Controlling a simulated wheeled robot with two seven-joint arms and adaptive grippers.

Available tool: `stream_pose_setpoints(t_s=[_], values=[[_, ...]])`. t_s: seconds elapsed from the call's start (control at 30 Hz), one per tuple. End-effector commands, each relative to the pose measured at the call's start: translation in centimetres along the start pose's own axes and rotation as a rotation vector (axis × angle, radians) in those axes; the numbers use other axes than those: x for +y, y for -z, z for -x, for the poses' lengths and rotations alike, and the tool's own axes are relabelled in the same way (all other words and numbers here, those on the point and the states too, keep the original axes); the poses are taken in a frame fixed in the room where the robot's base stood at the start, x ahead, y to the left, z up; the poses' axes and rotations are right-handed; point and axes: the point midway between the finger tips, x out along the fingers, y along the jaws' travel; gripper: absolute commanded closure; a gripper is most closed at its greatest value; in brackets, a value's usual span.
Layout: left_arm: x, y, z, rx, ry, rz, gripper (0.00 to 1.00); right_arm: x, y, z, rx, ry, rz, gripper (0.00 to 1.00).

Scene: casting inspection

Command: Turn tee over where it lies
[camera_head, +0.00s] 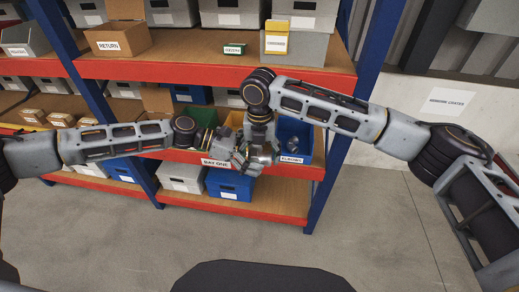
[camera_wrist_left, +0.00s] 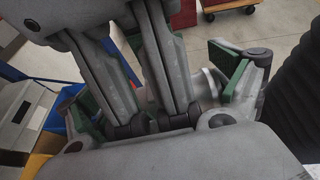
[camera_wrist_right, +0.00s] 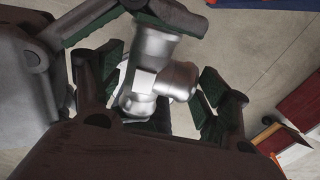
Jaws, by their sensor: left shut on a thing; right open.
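The tee (camera_wrist_right: 155,75) is a shiny grey metal pipe fitting, seen best in the right wrist view. It is off the floor, between the two grippers. My left gripper (camera_head: 236,150) is shut on it; its green-padded fingers show at the top of the right wrist view. My right gripper (camera_head: 262,157) is open, with its fingers (camera_wrist_right: 158,100) on either side of the tee; I cannot tell whether they touch it. In the head view the grippers crowd together at the shelf's front edge and mostly hide the tee. In the left wrist view arm parts cover most of it.
A green bin (camera_head: 197,138) and a blue bin (camera_head: 306,139) with metal fittings flank the grippers on the middle shelf. The labels "BAY ONE" (camera_head: 216,163) and "ELBOWS" (camera_head: 291,160) are on the red shelf edge. Another shelf (camera_head: 200,66) lies above. The floor (camera_head: 350,235) in front is clear.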

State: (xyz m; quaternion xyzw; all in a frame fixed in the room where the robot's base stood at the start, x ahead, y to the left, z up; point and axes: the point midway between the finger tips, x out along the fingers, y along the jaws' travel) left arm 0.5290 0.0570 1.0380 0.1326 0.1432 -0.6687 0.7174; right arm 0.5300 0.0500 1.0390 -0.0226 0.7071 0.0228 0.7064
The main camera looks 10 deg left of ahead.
Motion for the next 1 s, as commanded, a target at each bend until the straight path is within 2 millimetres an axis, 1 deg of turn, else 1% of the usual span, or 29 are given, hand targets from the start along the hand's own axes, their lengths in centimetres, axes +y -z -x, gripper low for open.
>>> stream_pose_setpoints(t_s=[0.3, 0.33, 0.77, 0.8, 0.83, 1.0], values=[[0.05, -0.18, 0.04, -0.002, -0.001, -0.002, 0.57, -0.01, 0.0, -0.14, 0.0, 0.0, 0.0, 0.24], [0.05, -0.18, 0.04, -0.002, -0.001, -0.002, 0.57, -0.01, 0.0, -0.14, 0.0, 0.0, 0.0, 0.25], [0.06, -0.17, 0.05, -0.002, -0.001, -0.002, 0.57, -0.05, -0.02, -0.14, 0.0, 0.001, 0.0, 0.81], [0.07, -0.16, 0.06, -0.002, -0.001, -0.002, 0.04, -0.02, -0.05, -0.02, -0.002, 0.0, 0.0, 0.86], [0.06, -0.16, 0.06, -0.001, -0.001, -0.002, 0.0, -0.02, -0.05, -0.02, -0.002, 0.0, 0.0, 0.87], [0.04, -0.09, 0.04, -0.001, -0.001, -0.001, 0.0, -0.01, -0.04, -0.01, -0.002, 0.0, 0.0, 0.88]])
